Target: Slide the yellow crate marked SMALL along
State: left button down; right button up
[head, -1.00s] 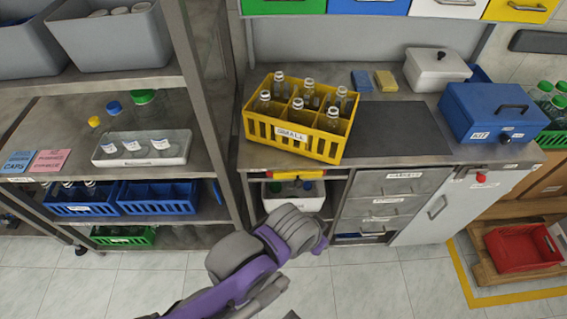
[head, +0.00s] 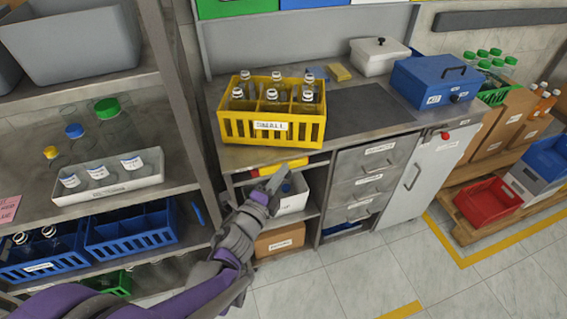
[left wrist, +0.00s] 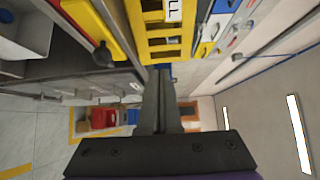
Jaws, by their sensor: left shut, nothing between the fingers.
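The yellow crate marked SMALL (head: 304,132) stands upright on the left part of the metal counter (head: 235,157). It holds several clear bottles (head: 272,92), and its label faces the front. My left gripper (head: 281,172) is shut and empty, in front of the counter's front edge and below the crate in the head view. In the left wrist view the crate (left wrist: 168,48) lies ahead of the closed fingertips (left wrist: 160,68). No contact with the crate can be made out. My right gripper is not in view.
A dark mat (head: 370,108) lies right of the crate, clear on top. A blue KIT box (head: 425,88) and white box (head: 375,58) stand beyond. A shelf post is at left.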

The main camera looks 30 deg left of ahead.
aim_at(265, 91)
pick_arm(q)
jog(key=w+a, duration=0.1)
jog(key=w, duration=0.6)
jog(key=w+a, duration=0.1)
jog(key=w, duration=0.2)
jog(key=shift+w+a, duration=0.15)
jog(key=shift+a, duration=0.2)
jog(key=shift+w+a, duration=0.45)
jog(key=shift+a, duration=0.05)
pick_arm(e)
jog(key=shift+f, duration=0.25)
